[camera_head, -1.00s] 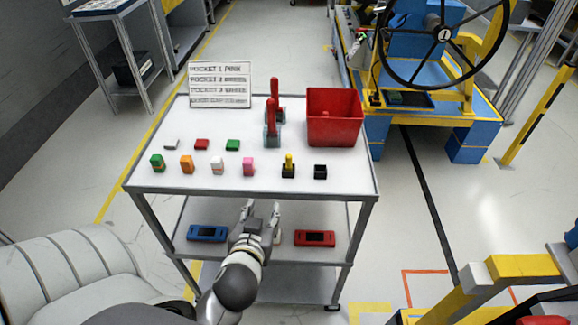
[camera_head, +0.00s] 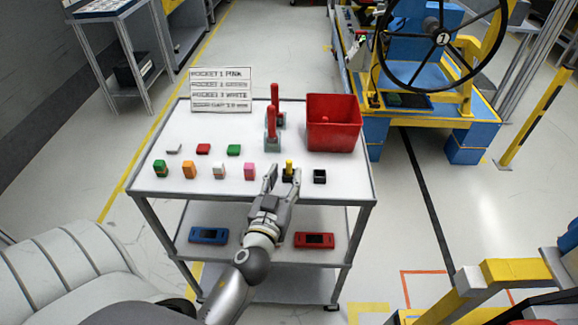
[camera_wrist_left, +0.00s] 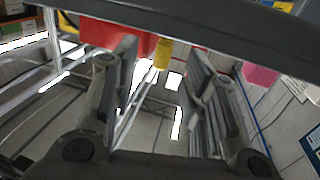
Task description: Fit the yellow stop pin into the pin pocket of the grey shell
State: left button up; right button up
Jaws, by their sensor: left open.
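The yellow stop pin (camera_head: 289,165) stands upright in a small black block on the trolley's top, near its front edge. My left gripper (camera_head: 283,178) is open at that edge, its fingers pointing at the pin, with the right finger close in front of the black block. In the left wrist view the yellow pin (camera_wrist_left: 162,54) shows between the open fingers (camera_wrist_left: 158,72), towards their tips; contact cannot be told. I cannot make out a grey shell; my arm hides the middle of the lower shelf. My right gripper is out of view.
An empty black block (camera_head: 320,176) stands right of the pin, a pink block (camera_head: 249,171) left. A red bin (camera_head: 333,137) and upright red handles (camera_head: 271,128) stand behind. Blue (camera_head: 208,235) and red (camera_head: 314,240) cases lie on the lower shelf.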

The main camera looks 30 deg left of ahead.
aim_at(288, 166)
pick_arm(q)
jog(key=shift+w+a+r+p, duration=0.15)
jog(key=shift+w+r+p, duration=0.15)
jog(key=shift+w, duration=0.1)
jog(key=p+x, duration=0.1)
jog(key=x, duration=0.2)
jog(key=shift+w+a+p, duration=0.2)
jog(key=shift+w+p, duration=0.05)
jog(key=shift+p, duration=0.05)
jog(key=shift+w+a+f, duration=0.15)
jog(key=shift+w, duration=0.25)
jog(key=shift+s, duration=0.1)
grip_shut()
